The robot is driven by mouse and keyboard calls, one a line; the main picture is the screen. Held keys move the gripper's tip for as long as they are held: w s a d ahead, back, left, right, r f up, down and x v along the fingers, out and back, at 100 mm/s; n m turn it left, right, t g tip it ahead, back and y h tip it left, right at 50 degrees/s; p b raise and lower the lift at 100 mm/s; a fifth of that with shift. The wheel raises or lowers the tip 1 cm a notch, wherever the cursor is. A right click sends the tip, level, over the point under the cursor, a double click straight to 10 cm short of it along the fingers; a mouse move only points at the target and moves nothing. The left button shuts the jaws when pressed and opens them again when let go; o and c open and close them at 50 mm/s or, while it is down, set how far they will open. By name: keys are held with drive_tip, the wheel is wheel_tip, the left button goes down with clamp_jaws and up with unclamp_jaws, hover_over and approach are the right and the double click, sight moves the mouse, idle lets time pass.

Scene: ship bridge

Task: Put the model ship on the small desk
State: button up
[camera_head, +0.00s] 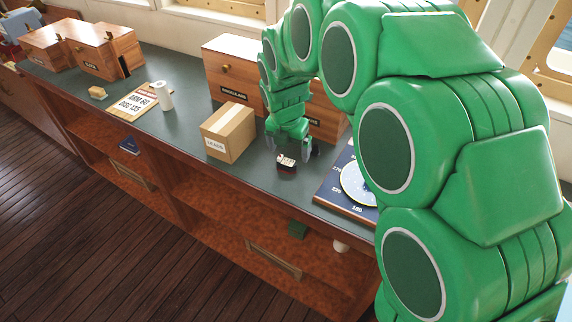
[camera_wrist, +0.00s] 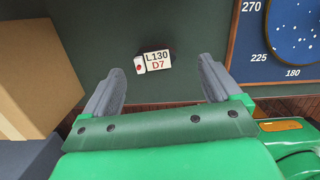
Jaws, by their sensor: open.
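I cannot make out a model ship in either view, and no separate small desk is recognisable. My gripper (camera_head: 292,151) is open above the long green-topped counter (camera_head: 185,75). In the wrist view its two grey fingers (camera_wrist: 163,70) are spread apart with nothing held between them. A small white tag (camera_wrist: 157,61) reading "L130 D7" lies on the counter just beyond the fingertips. A little white piece with a red mark (camera_wrist: 139,65) touches its left side. In the head view the tag (camera_head: 286,160) shows just below the fingers.
A cardboard box (camera_head: 229,131) stands close left of my gripper. A blue chart board (camera_head: 345,187) lies to the right. Wooden cabinets (camera_head: 230,69) stand behind. A white cylinder (camera_head: 159,95) and printed sign (camera_head: 137,101) are further left. Open shelves (camera_head: 220,205) lie below; wooden floor in front.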

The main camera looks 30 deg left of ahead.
sight(287, 161)
drive_tip(key=shift+w+a+f, duration=0.1)
drive_tip(key=shift+a+f, duration=0.1)
drive_tip(key=shift+f, duration=1.1)
drive_tip(key=shift+w+a+f, duration=0.1)
drive_tip(key=shift+a+f, duration=0.1)
drive_tip(key=shift+f, duration=1.1)
drive_tip(key=c, duration=1.2)
drive_tip(key=shift+r, duration=0.2)
drive_tip(key=shift+r, duration=0.3)
wheel_tip(287, 161, up, 2)
drive_tip(key=shift+r, duration=0.1)
drive_tip(key=shift+s+d+r, duration=4.85)
drive_tip(key=shift+s+r, duration=0.1)
drive_tip(key=shift+s, duration=0.15)
